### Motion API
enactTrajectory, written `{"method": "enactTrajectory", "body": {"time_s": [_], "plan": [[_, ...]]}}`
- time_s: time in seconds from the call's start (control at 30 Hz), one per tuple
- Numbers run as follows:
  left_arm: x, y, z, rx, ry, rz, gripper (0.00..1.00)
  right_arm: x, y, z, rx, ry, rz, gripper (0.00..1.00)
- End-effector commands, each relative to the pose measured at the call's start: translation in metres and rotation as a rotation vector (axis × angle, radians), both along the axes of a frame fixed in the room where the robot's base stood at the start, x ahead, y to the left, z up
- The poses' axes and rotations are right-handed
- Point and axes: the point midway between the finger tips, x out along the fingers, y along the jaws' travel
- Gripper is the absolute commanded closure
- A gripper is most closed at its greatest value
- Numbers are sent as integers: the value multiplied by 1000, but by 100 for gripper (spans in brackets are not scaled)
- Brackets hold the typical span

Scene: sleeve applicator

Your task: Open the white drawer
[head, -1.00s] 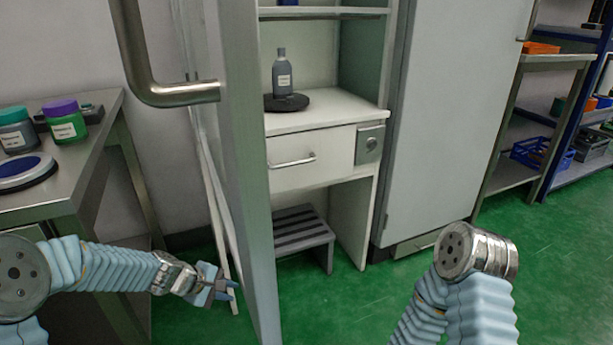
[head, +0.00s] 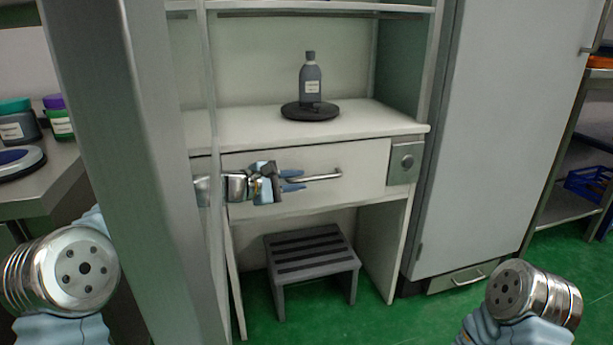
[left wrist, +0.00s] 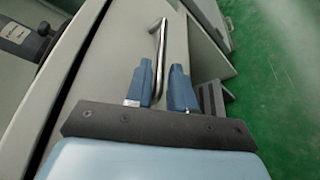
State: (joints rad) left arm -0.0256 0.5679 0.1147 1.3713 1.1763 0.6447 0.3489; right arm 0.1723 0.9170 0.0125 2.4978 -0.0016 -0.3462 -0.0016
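The white drawer (head: 360,163) sits under the white worktop and looks shut in the head view. Its metal bar handle (head: 325,177) runs across the front. My left gripper (head: 296,181) is at the left part of the handle. In the left wrist view its two blue fingertips (left wrist: 160,75) stand apart, with the handle bar (left wrist: 160,45) showing between them. I cannot tell whether the fingers touch the bar. Part of my left arm is hidden behind the grey upright panel. My right gripper is out of view.
The grey upright panel (head: 140,150) stands close at the left. A grey step stool (head: 311,250) is below the drawer. A bottle (head: 310,85) stands on a dark round base (head: 310,111) on the worktop (head: 240,129). A grey cabinet (head: 500,130) is at the right.

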Motion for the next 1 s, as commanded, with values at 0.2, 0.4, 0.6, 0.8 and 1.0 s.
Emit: {"method": "enactTrajectory", "body": {"time_s": [0.2,0.4,0.6,0.8,1.0], "plan": [[18,-24,-6,2,0,0,77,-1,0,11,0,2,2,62],[22,-29,-8,2,0,0,77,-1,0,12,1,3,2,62],[22,-29,-9,2,0,0,80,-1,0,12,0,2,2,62],[22,-29,-9,2,0,0,100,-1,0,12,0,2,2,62],[22,-29,-9,2,0,1,100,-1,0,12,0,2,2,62]]}}
